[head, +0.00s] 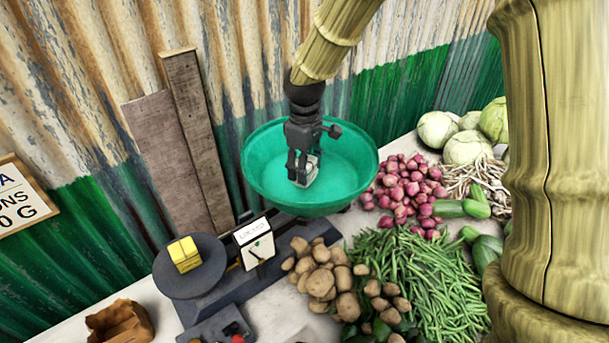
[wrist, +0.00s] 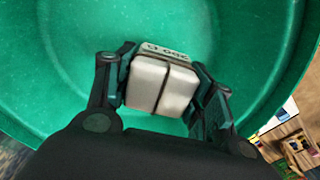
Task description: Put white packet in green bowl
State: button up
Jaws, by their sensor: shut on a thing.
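The green bowl (head: 262,170) sits on the balance scale in the head view, and its inside fills most of the wrist view (wrist: 60,50). My gripper (head: 303,178) is over the bowl, with its fingers inside the rim outline. In the wrist view my gripper (wrist: 163,88) is shut on the white packet (wrist: 150,82), which has a dark band and printed text on one side. The packet also shows in the head view (head: 311,170), partly hidden by the fingers. I cannot tell whether it touches the bowl's bottom.
A yellow packet (head: 185,254) sits on the scale's dark plate (head: 190,281) at left. Potatoes (head: 320,272), green beans (head: 420,270) and red onions (head: 408,188) lie close to the bowl's right. Wooden boards (head: 190,140) lean on the corrugated wall behind.

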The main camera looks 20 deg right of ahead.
jog(key=shift+s+f, duration=0.25)
jog(key=shift+f, duration=0.2)
jog(key=f+p, duration=0.1)
jog(key=f, duration=0.2)
jog(key=shift+w+f, duration=0.1)
jog(key=shift+w, duration=0.1)
jog(key=shift+s, duration=0.1)
jog(key=shift+f, duration=0.1)
jog(key=o, duration=1.1)
notch_tip(320, 180, up, 12)
jog(key=b, duration=0.2)
jog(key=shift+b, duration=0.35)
